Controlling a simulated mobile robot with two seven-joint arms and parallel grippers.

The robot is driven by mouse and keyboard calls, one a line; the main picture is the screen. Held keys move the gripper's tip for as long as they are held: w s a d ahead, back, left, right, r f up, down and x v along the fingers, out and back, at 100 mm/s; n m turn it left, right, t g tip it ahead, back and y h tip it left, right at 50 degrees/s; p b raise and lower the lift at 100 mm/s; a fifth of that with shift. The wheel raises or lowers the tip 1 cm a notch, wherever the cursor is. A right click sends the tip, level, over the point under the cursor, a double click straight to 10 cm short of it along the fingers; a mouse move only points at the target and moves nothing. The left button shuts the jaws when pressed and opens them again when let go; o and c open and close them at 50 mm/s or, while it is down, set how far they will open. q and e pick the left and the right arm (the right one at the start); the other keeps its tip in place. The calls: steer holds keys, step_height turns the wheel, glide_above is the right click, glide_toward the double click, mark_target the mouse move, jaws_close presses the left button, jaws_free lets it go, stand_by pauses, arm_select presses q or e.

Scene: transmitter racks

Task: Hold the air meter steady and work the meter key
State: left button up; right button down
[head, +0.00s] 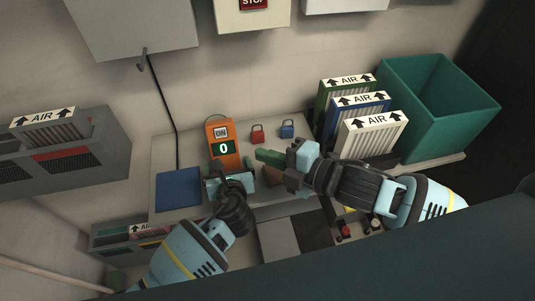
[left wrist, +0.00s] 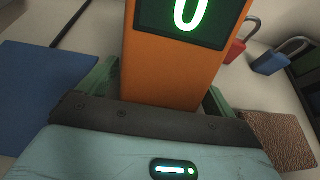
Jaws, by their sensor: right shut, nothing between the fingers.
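The orange air meter (head: 213,128) stands on the bench, with an ON label and a green display reading 0. It fills the middle of the left wrist view (left wrist: 165,75). My left gripper (head: 220,172) is at its lower part, with green fingers on either side that appear to touch its sides, shut on it. Part of the fingers is hidden behind the palm edge. My right gripper (head: 262,155) is shut and empty, its fingertips pointing left, a short way right of the meter and apart from it. I cannot make out the meter key.
A red padlock (head: 257,137) and a blue padlock (head: 287,131) lie behind my right gripper. Several AIR filters (head: 372,138) and a green bin (head: 462,115) stand on the right. A blue mat (head: 179,188) lies left of the meter. A brown patch shows in the left wrist view (left wrist: 280,138).

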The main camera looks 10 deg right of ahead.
arm_select(q)
steer(key=shift+r, duration=0.15)
steer(key=shift+s+r, duration=0.2)
steer(key=shift+s, duration=0.2)
steer(key=v, duration=1.1)
steer(key=shift+f, duration=0.1)
